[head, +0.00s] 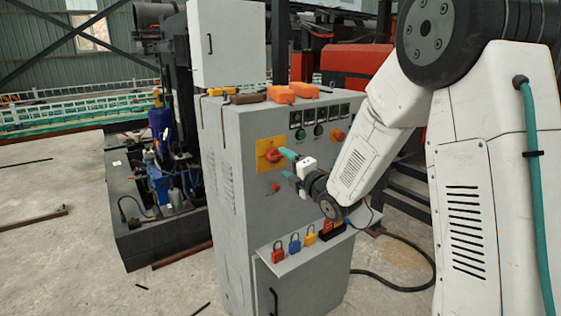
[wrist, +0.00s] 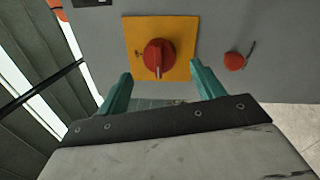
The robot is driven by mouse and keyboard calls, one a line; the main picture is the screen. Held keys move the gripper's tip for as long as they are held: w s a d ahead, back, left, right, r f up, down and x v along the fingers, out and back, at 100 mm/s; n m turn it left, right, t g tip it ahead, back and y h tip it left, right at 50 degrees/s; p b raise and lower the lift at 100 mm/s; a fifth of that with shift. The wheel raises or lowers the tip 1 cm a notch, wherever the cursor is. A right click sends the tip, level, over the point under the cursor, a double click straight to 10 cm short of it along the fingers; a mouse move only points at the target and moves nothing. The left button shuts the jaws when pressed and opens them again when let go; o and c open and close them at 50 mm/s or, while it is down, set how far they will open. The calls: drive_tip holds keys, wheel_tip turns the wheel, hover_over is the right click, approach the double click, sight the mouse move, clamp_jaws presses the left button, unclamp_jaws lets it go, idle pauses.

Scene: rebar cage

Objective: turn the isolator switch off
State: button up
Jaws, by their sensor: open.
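The isolator switch (head: 272,155) is a red rotary knob on a yellow square plate (head: 263,145), on the front of a grey cabinet (head: 236,200). In the wrist view the red knob (wrist: 158,57) sits near the middle of the yellow plate (wrist: 183,27), its grip ridge pointing toward the bottom of the picture. My gripper (head: 286,163) is open in front of the cabinet, close to the plate. In the wrist view its two teal fingers (wrist: 160,84) stand apart, one on each side below the knob. The knob lies beyond the gap, and no contact shows.
A small red knob or cover (wrist: 235,61) sits right of the plate. Orange boxes (head: 281,94) and tools lie on the cabinet top. Indicator lights and buttons (head: 318,130) are to the right. A black cable lies on the floor.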

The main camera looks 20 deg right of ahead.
drive_tip(key=v, duration=0.3)
drive_tip(key=shift+s, duration=0.1)
idle(0.3)
drive_tip(key=s+d+f+m+g+h, duration=0.2)
drive_tip(key=d+f+m+g+h, duration=0.25)
drive_tip(key=f+m, duration=0.35)
drive_tip(key=s+d+f+m+g+h, duration=0.2)
drive_tip(key=s+f+m+g, duration=0.1)
drive_tip(key=s+m+g, duration=0.4)
drive_tip(key=s+a+r+m+g, duration=0.1)
drive_tip(key=s+a+r+m, duration=0.1)
drive_tip(key=s, duration=0.8)
drive_tip(key=s+a+r+m+g, duration=0.2)
drive_tip(key=s+r+m, duration=0.2)
drive_tip(key=s+r, duration=0.3)
drive_tip(key=s+a+r+m+g, duration=0.1)
drive_tip(key=s+r+m+g, duration=0.1)
drive_tip(key=s, duration=1.3)
drive_tip(key=shift+a+r+m+y, duration=0.4)
drive_tip(key=shift+r+m, duration=0.1)
drive_tip(key=shift+r, duration=0.65)
